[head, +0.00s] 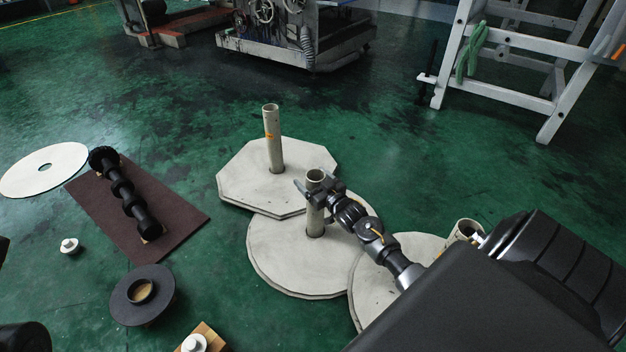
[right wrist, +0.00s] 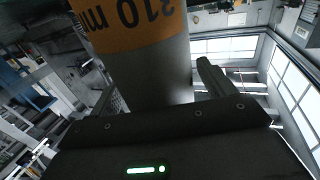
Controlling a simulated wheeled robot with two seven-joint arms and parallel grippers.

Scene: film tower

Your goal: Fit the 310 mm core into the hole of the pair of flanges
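The 310 mm core is a beige tube with an orange band. Its label fills the top of the right wrist view (right wrist: 125,30), reading "310 m" upside down. I take it as the tube (head: 315,222) upright in the hole of the middle round flange pair (head: 275,262) in the head view. My right gripper (head: 314,190) is at the tube's upper part. In the right wrist view its fingers (right wrist: 158,78) stand either side of the tube, with a narrow gap at the right finger, so it looks open around it. My left gripper is not clearly in view.
An octagonal flange pair (head: 240,185) with an upright tube (head: 273,145) stands behind. Another round pair (head: 372,290) with a tube (head: 464,231) lies right. A brown mat (head: 105,215) with a black shaft (head: 125,193), a white disc (head: 22,180) and a black flanged ring (head: 125,308) lie left.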

